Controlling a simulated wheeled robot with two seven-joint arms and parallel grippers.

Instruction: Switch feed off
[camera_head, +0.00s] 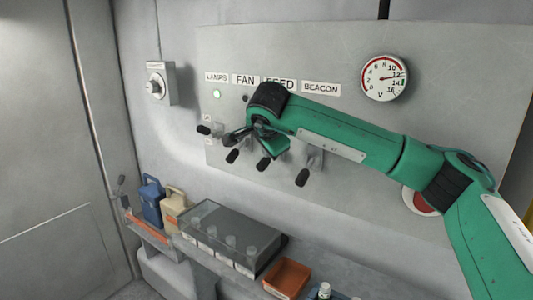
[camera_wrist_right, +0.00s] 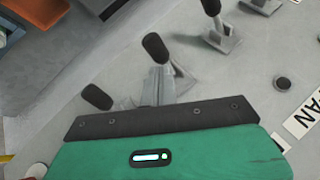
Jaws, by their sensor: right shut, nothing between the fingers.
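A grey wall panel carries labelled levers with black handles. The FEED label (camera_head: 279,85) is partly covered by my right arm. The lever roughly below it, seemingly the feed lever (camera_head: 263,164), hangs with its handle downward; its base is hidden behind my gripper. It also shows in the right wrist view (camera_wrist_right: 155,47), just beyond the gripper's dark edge; contact cannot be told. My right gripper (camera_head: 258,130) is shut and empty, close to the panel among the levers. My left gripper is not in view.
Neighbouring levers are the fan lever (camera_head: 232,156), the lamps lever (camera_head: 203,129) and the beacon lever (camera_head: 302,178). The lamps light (camera_head: 216,93) glows pale green. A gauge (camera_head: 385,78) is upper right. Below, a shelf holds a clear-lidded case (camera_head: 230,232) and an orange bin (camera_head: 287,277).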

